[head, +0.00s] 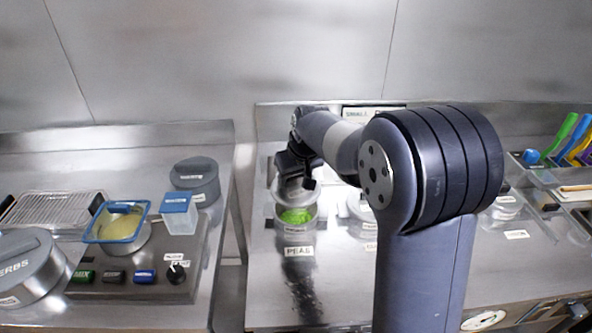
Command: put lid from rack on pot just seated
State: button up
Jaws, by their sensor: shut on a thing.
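A small pot of green peas (296,226) sits in the steel counter behind a label reading PEAS. My gripper (297,178) is shut on a round metal lid (287,192). The lid is just above the back of the pot and looks tilted. The green peas show below its front edge. I cannot tell whether the lid touches the pot rim. My arm hides part of the counter behind. A sign partly reading SMALL (362,113) shows at the back; any rack there is mostly hidden by my arm.
Another round vessel (359,207) stands right of the pea pot, partly behind my arm. A lidded pot (504,207) is farther right. At left are a control box (190,262), a blue-rimmed tray (100,235), a grey canister (196,180) and a large lidded tub (30,268).

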aim_at(297, 188)
jog(key=shift+f+b, duration=2.05)
jog(key=shift+f, duration=0.9)
jog(key=shift+f, duration=0.3)
jog(key=o, duration=1.1)
jog(key=shift+o, duration=0.3)
jog(key=o, duration=0.4)
